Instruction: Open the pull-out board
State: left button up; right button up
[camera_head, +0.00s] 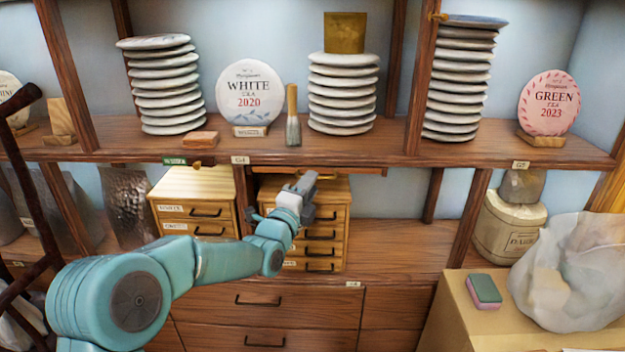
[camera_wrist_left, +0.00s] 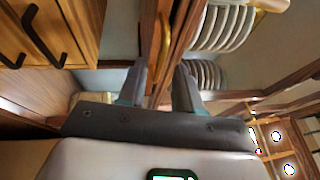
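A curved brass-coloured pull (camera_wrist_left: 162,42) shows beyond the fingertips, lined up with the gap beside the wooden edge. I cannot tell whether the fingers touch it. The right gripper is in neither view.
Stacked tea cakes (camera_head: 343,92) and a brush (camera_head: 293,115) stand on the shelf above. Two small drawer cabinets (camera_head: 195,190) (camera_head: 335,222) stand below, close to my left arm. Free room lies on the lower shelf (camera_head: 395,250). A bagged item (camera_head: 570,275) is at right.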

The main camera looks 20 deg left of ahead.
pick_arm(q)
jog(key=shift+x, duration=1.15)
grip_shut()
dwell(0.6)
